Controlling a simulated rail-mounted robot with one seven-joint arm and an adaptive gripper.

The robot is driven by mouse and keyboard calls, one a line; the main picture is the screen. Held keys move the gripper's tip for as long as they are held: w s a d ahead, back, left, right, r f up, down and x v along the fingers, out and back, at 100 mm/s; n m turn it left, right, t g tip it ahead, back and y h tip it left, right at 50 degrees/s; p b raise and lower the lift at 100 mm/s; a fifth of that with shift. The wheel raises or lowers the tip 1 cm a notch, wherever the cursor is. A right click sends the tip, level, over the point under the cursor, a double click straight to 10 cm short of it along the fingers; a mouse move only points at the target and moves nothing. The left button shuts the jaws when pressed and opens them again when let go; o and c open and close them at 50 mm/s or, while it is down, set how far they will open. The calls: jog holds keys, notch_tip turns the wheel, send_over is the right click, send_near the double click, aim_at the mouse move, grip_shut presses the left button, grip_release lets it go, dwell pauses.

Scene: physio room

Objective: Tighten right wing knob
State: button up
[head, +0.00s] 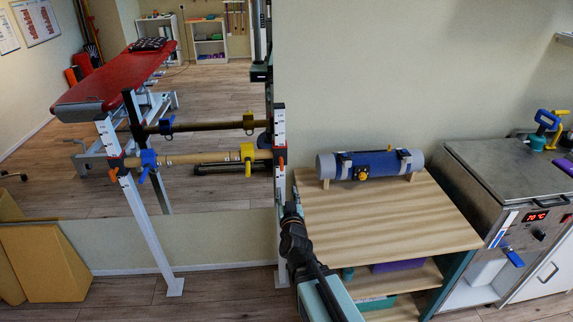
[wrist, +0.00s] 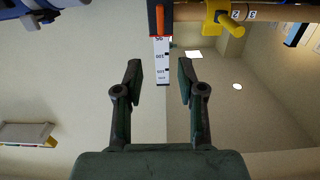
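A wooden bar (head: 195,157) spans two white posts in front of the mirror. An orange wing knob (head: 281,161) sits on the right post (head: 281,215), near the bar's end. Another orange knob (head: 114,174) is on the left post. A yellow clamp (head: 248,157) and a blue clamp (head: 148,160) sit on the bar. In the wrist view my gripper (wrist: 160,82) is open and empty. Between its fingers, beyond the tips, appears the upside-down scale of a post (wrist: 162,62), with an orange edge above it. The yellow clamp (wrist: 216,14) is upper right. Whether the knob is loose cannot be told.
A wooden table (head: 390,225) right of the posts carries a grey and blue roller (head: 375,164). A steel heating unit (head: 500,165) reading 70 °C stands further right. A tan wedge block (head: 50,262) is at left. The floor between the posts is clear.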

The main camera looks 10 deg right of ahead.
aim_at(282, 165)
jog(key=w, duration=0.5)
jog(key=w+d+p, duration=0.1)
jog(key=w, duration=1.1)
jog(key=shift+w+d, duration=0.1)
jog(key=shift+d, duration=0.1)
grip_shut()
